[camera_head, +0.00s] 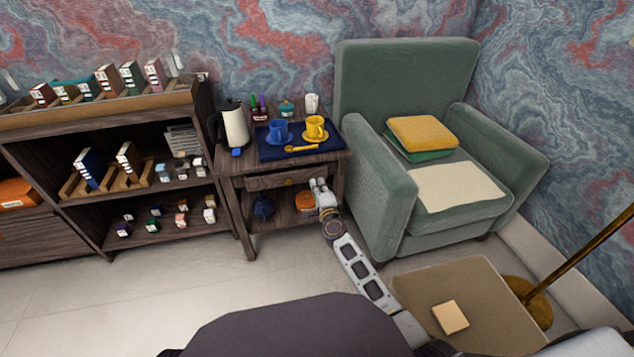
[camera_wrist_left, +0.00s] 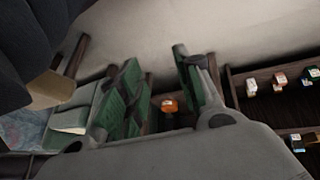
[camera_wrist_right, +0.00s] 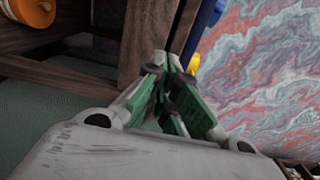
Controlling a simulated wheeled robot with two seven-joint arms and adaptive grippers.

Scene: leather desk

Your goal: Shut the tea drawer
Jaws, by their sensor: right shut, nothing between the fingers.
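The tea drawer (camera_head: 268,183) is under the top of the small dark wood side table (camera_head: 231,186); a small brass-coloured spot shows on its front. I cannot tell how far it stands out. My right gripper (camera_head: 318,184) is at the right end of the drawer front, near the table's right front leg. In the right wrist view its fingers (camera_wrist_right: 163,75) are shut and empty, close to dark wood (camera_wrist_right: 150,30); contact is unclear. My left gripper (camera_wrist_left: 158,62) shows only in its own wrist view, open and empty, pointing over the floor, away from the drawer.
On the table top are a kettle (camera_head: 235,125), a blue mat (camera_head: 268,152) with a blue cup (camera_head: 279,131) and a yellow cup (camera_head: 315,127). A blue teapot (camera_head: 263,207) and an orange container (camera_head: 305,201) stand below. A green armchair (camera_head: 380,190) is close on the right, shelves (camera_head: 110,190) on the left.

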